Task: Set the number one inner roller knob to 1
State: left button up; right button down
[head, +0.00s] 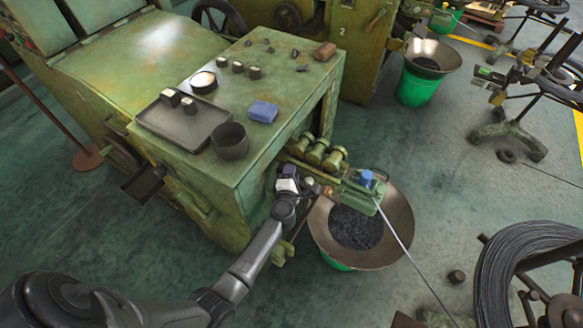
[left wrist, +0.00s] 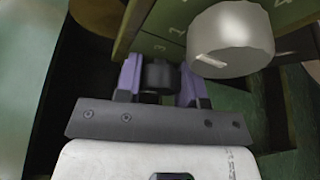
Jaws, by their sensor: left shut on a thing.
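My left gripper (head: 289,182) reaches to the front of the green machine (head: 180,190), beside its roller unit. In the left wrist view my left gripper (left wrist: 160,85) has its two purple fingers closed on either side of a small dark knob (left wrist: 159,76). The pointer and setting of this knob cannot be made out. A larger pale grey knob (left wrist: 230,42) with a light pointer mark stands to its right, apart from the fingers. Small pale digits show on the green plate (left wrist: 165,25) behind the knobs. My right gripper is not in view.
Several rollers (head: 316,152) and a blue-topped part (head: 366,178) sit close to the right of the gripper, with a wire running off. A wide funnel (head: 395,225) over a green bucket stands below.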

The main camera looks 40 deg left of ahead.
pick_arm(q)
jog(key=n+p, duration=0.1)
jog(key=p, duration=0.1)
jog(key=n+h+p, duration=0.1)
jog(key=n+p, duration=0.1)
jog(key=shift+r+g, duration=0.2)
jog(key=shift+g, duration=0.1)
jog(key=shift+f+n+h+p, duration=0.15)
jog(key=shift+n+h+p, duration=0.4)
jog(key=shift+p, duration=0.3)
jog(key=o, duration=0.9)
jog(key=shift+f, duration=0.1)
